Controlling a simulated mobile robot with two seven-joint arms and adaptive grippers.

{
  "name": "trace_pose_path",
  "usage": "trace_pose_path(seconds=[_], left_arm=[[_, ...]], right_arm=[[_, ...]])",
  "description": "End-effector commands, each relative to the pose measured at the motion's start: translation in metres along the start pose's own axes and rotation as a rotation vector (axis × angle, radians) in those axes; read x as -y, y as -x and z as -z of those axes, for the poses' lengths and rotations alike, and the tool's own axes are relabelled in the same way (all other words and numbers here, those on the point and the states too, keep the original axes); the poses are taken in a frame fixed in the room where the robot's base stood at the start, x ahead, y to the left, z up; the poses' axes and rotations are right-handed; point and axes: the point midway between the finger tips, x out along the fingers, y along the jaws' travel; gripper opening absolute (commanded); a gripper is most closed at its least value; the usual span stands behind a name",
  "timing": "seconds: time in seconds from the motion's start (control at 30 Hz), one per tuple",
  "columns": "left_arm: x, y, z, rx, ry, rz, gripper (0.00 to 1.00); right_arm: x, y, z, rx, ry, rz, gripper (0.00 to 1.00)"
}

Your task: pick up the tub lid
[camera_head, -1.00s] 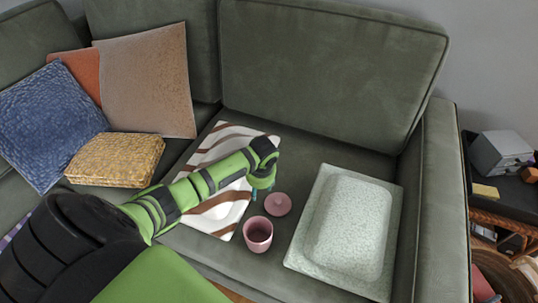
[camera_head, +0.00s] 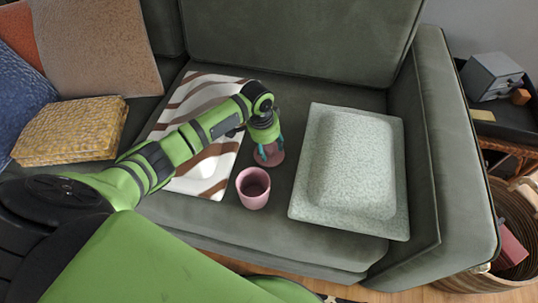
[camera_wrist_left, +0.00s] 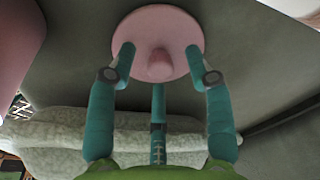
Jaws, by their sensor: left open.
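The tub lid (camera_head: 276,160) is a pink disc lying on the green sofa seat. In the left wrist view the lid (camera_wrist_left: 157,30) shows its round knob (camera_wrist_left: 160,66) facing the camera. My left gripper (camera_head: 268,153) is open over the lid and partly hides it in the head view. In the left wrist view its teal fingers (camera_wrist_left: 160,72) are spread around the knob, with a gap on each side. Whether the fingertips touch the disc, I cannot tell. The open pink tub (camera_head: 252,189) stands upright just in front of the lid. My right gripper is not in view.
A striped cushion (camera_head: 211,184) lies under my left forearm. A pale speckled cushion-like slab (camera_head: 350,165) lies right of the tub and lid. A woven yellow cushion (camera_head: 72,131) is at the left. The sofa's armrest (camera_head: 452,150) bounds the right side.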

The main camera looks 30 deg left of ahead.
Motion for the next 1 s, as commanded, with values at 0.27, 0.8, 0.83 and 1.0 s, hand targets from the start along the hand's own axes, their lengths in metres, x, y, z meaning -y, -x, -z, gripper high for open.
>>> trace_pose_path(seconds=[0.27, 0.8, 0.83, 1.0], left_arm=[[0.000, -0.003, 0.000, 0.000, -0.001, 0.001, 0.52], [0.001, -0.002, 0.000, 0.000, 0.000, 0.002, 0.03], [0.001, 0.000, 0.000, 0.000, 0.000, 0.002, 0.03], [0.001, 0.015, 0.003, -0.002, -0.001, 0.002, 0.03]], right_arm=[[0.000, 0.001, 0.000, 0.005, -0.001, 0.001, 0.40], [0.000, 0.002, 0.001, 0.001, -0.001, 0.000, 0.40], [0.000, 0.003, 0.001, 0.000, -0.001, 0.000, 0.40], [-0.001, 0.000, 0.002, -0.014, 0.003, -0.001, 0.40]])
